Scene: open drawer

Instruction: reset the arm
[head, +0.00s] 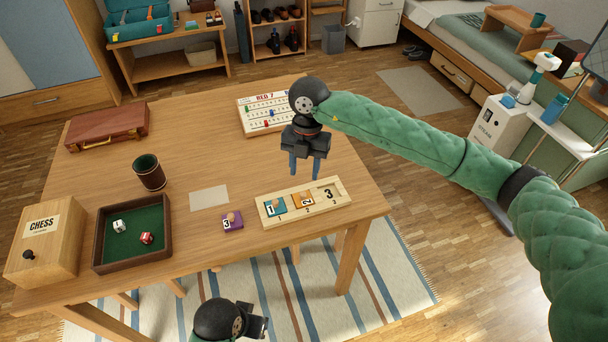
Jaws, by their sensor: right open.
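My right gripper (305,170) hangs over the wooden table (345,115) on my green padded arm, which comes in from the right. Its two blue fingers point down, are apart and have nothing between them. It is above and behind a wooden number board (334,207) holding a blue 1 tile (274,208) and an orange 2 tile (303,200); the slot marked 3 is bare. A purple 3 tile (232,221) with a knob lies left of the board. My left gripper (262,322) is low at the bottom edge, in front of the table; its fingers are not clear.
A game board marked RED 7 (262,127) lies behind the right gripper. A chess box (45,240), a dice tray (102,238), a dark cup (149,172) and a brown case (108,128) occupy the left side. A pale card (209,198) lies mid-table.

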